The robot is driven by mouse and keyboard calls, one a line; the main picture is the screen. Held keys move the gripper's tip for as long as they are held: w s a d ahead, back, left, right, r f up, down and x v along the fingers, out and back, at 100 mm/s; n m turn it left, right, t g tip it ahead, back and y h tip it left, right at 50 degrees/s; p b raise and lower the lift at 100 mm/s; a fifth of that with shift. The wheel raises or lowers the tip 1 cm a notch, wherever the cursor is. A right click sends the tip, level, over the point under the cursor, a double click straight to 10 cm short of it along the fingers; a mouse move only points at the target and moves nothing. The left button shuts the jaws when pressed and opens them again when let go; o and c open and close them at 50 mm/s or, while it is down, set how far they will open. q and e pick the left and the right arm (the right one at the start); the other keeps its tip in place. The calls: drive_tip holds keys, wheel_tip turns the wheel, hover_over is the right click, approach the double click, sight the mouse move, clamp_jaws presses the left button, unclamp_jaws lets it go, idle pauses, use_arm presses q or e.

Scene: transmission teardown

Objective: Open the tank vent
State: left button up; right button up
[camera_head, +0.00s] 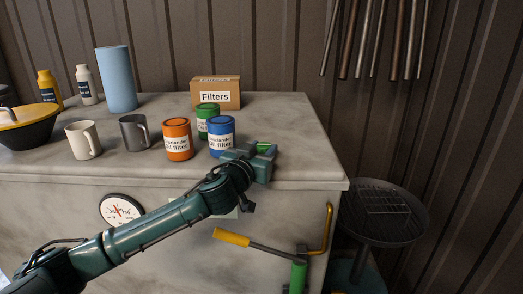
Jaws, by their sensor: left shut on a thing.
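My left gripper (262,160) is at the front right edge of the grey worktop, just right of the blue oil filter can (222,138). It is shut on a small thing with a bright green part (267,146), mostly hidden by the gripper. I cannot tell what this thing is. No part is clearly marked as the tank vent. Below, on the front face, are a lever with a yellow grip (232,237), a green cylinder (298,275) and a bent yellow pipe (328,230). My right gripper is not in view.
Orange (177,140) and green (206,112) oil filter cans, a Filters box (216,97), two mugs, a blue cylinder (117,80) and bottles stand on the worktop (290,135). A round gauge (122,210) is on the front. A dark grill (380,208) stands right.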

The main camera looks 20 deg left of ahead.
use_arm(q)
drive_tip(key=shift+f, duration=0.1)
drive_tip(key=shift+c, duration=0.2)
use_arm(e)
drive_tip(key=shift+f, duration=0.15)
